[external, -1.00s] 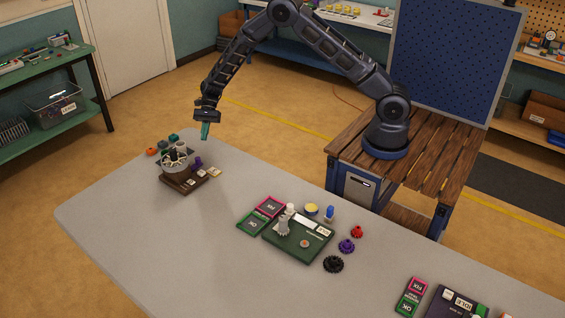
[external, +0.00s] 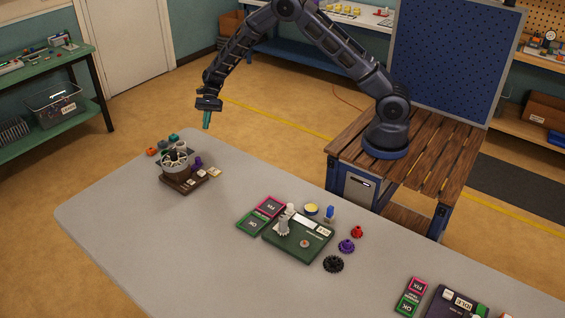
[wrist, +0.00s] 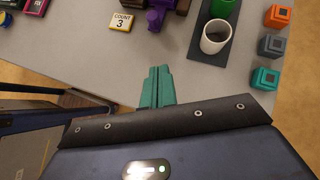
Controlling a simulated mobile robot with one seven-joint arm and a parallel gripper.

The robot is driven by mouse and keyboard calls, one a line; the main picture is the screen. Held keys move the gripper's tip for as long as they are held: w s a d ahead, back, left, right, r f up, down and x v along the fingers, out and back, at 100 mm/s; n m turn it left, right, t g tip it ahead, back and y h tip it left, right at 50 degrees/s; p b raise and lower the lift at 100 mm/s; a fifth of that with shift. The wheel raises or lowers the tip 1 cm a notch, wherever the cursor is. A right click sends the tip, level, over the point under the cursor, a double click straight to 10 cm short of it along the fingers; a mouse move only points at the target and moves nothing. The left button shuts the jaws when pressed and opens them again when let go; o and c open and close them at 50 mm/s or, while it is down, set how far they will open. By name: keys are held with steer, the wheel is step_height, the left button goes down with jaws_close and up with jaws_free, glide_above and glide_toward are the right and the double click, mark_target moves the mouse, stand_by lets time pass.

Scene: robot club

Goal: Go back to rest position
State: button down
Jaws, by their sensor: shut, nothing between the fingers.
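My gripper (external: 207,120) hangs above the far edge of the grey table (external: 110,215), fingers pointing down, apart from everything on it. Its green fingers (wrist: 156,88) are together and empty in the wrist view. My arm reaches left from its mount on the wooden cart (external: 350,140).
A brown stand with a grey round holder (external: 175,168) is on the table below my gripper. Small cubes, including a teal one (wrist: 265,79), lie beside it. A green board (external: 285,248), pink and green cards and several gears lie mid-table. The table's left front is clear.

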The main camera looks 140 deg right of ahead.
steer(key=w+a+r+n+g, duration=0.1)
steer(key=w+a+r+n, duration=0.3)
steer(key=a+r, duration=0.65)
steer(key=w+a+r+n+g, duration=0.25)
steer(key=a+r+n, duration=0.35)
steer(key=a, duration=0.8)
steer(key=w+a+r+n+g, duration=0.1)
steer(key=w+a+r+n, duration=0.3)
steer(key=a+r, duration=0.7)
steer(key=s+a+r+n+h, duration=0.1)
steer(key=s+a+r+n, duration=0.15)
steer(key=a, duration=0.45)
steer(key=s+a+r+n, duration=0.1)
steer(key=s+a+n, duration=0.25)
steer(key=a, duration=0.35)
steer(key=s+a+r+n+h, duration=0.1)
steer(key=s+a+r+n, duration=0.15)
steer(key=a, duration=0.45)
steer(key=s+a+n+h, duration=0.1)
steer(key=s+a+n, duration=0.3)
steer(key=s, duration=0.4)
steer(key=s+a+n+t+h, duration=0.1)
steer(key=s+a+n, duration=0.3)
steer(key=s+a, duration=0.2)
steer(key=shift+s+f, duration=0.4)
steer(key=shift+s, duration=0.5)
